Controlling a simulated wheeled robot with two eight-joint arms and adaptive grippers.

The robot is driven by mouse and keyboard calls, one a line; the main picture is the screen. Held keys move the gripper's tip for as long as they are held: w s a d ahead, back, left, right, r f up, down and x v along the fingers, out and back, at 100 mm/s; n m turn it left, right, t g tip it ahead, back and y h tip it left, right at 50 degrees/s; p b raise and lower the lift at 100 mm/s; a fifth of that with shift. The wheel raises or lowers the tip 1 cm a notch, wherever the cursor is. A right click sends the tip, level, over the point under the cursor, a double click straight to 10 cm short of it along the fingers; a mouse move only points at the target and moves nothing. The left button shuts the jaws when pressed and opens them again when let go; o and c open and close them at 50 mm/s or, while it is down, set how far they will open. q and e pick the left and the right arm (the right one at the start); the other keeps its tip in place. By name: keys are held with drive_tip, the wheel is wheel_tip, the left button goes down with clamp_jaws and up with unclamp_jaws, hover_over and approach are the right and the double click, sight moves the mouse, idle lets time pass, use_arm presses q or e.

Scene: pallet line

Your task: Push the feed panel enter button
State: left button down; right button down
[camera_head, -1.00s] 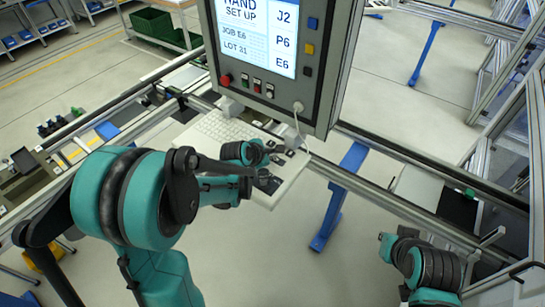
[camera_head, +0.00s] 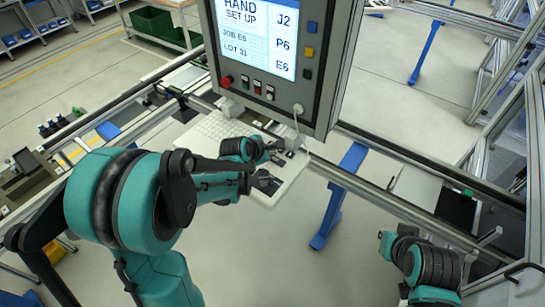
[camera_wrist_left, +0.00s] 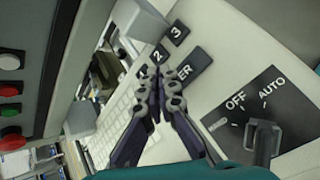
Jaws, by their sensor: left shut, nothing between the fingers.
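The feed panel is a pale sloping console (camera_head: 279,186) below the screen, also in the left wrist view (camera_wrist_left: 221,38). The enter button (camera_wrist_left: 198,62) is a black key with white letters; only "ER" shows, the rest hidden behind my fingers. Keys 2 (camera_wrist_left: 158,55) and 3 (camera_wrist_left: 179,32) sit beside it. My left gripper (camera_wrist_left: 166,76) is shut and empty, its fingertips over the left part of the enter button in that view; contact cannot be told. In the head view, the left gripper (camera_head: 277,151) is over the console. My right arm shows at lower right, its gripper out of view.
A black OFF/AUTO rotary switch (camera_wrist_left: 262,135) stands close to the fingers. A white keyboard (camera_head: 217,127) lies left of the keys. The grey screen box (camera_head: 313,103) with coloured buttons hangs just above. A metal rail (camera_head: 370,188) runs to the right.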

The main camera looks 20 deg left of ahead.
use_arm(q)
drive_tip(key=shift+r+p, duration=1.45)
drive_tip(key=shift+r, duration=0.85)
drive_tip(key=s+r+m+g+y, duration=0.1)
drive_tip(key=s+r+m, duration=0.1)
drive_tip(key=s+m, duration=1.05)
drive_tip(key=s+r+m+g+y, duration=0.1)
drive_tip(key=s+r+m, duration=0.2)
drive_tip(key=s+m, duration=0.95)
wheel_tip(320, 180, down, 31)
drive_tip(key=b, duration=3.1)
drive_tip(key=shift+r+n, duration=0.2)
drive_tip(key=shift+n, duration=0.2)
